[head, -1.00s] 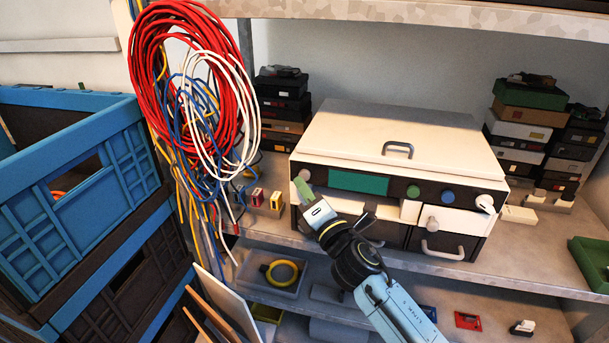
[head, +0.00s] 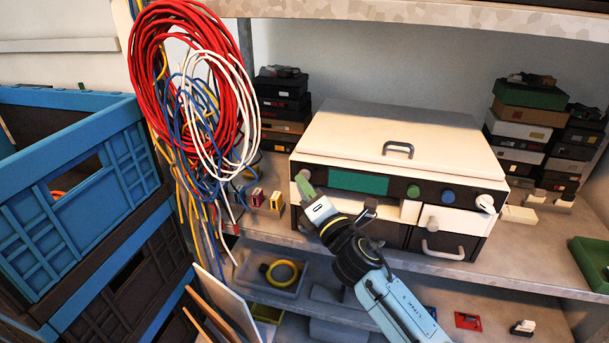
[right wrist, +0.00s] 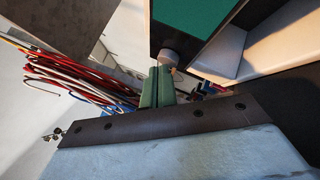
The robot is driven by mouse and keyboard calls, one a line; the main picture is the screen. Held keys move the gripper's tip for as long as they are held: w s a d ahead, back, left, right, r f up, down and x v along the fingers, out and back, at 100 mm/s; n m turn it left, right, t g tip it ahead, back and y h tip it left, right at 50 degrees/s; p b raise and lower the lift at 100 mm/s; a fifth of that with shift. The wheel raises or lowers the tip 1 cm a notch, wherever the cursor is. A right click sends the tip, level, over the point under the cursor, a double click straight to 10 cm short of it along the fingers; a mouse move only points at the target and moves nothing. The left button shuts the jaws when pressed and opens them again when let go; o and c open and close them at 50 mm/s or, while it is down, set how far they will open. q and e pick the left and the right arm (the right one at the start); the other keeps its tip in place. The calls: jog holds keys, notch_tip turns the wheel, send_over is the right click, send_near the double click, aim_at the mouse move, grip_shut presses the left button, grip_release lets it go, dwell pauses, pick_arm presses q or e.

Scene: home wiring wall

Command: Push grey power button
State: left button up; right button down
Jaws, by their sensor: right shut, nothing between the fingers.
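The grey power button (head: 304,174) is a small round knob at the left end of the dark front panel of a white box-shaped device (head: 350,130). It also shows in the right wrist view (right wrist: 170,57). My right gripper (head: 305,186) is shut and empty, with green fingers pointing up at the button from just below it. In the right wrist view the fingertips (right wrist: 160,72) are right beside the button; I cannot tell whether they touch it. My left gripper is not in view.
The panel also has a green screen (head: 358,181), a green button (head: 413,191), a blue button (head: 448,195) and a white knob (head: 485,203). Stacked boxes flank the device on the shelf.

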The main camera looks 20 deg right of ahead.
jog(key=shift+w+d, duration=0.1)
jog(key=shift+w, duration=0.05)
dwell(0.3)
jog(key=shift+s+a, duration=0.55)
jog(key=shift+s, duration=0.25)
jog(key=shift+s+a+p, duration=0.15)
jog(key=shift+s+a, duration=0.4)
jog(key=shift+s, duration=0.3)
jog(key=shift+s+a+p, duration=0.1)
jog(key=shift+s+a, duration=0.45)
jog(key=shift+s, duration=0.25)
jog(key=shift+s+a+p, duration=0.15)
jog(key=shift+s+a, duration=0.4)
jog(key=shift+s, duration=0.3)
